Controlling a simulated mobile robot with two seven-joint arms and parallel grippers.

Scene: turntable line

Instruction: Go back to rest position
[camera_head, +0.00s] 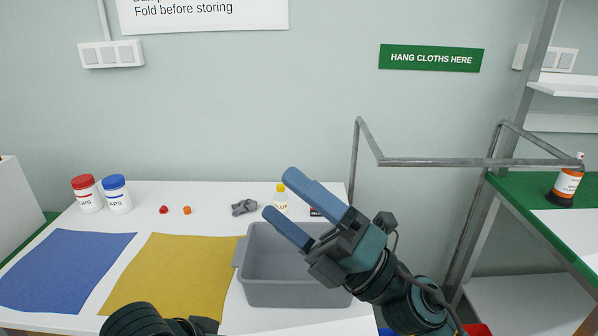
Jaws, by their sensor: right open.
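My right gripper (280,203) is open and empty, with its two blue fingers apart. It hangs above the back of the grey bin (300,292) and points up and to the left. Its arm comes in from the lower right and hides the bin's right part. My left arm shows only as a dark rounded link at the bottom edge, and its gripper fingers are not visible.
A blue cloth (65,270) and a yellow cloth (168,272) lie flat on the white table (150,219). Two lidded jars (88,196), small items and a yellow-capped bottle (281,199) stand behind. A metal rail (450,162) and a green-topped bench (530,205) stand right.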

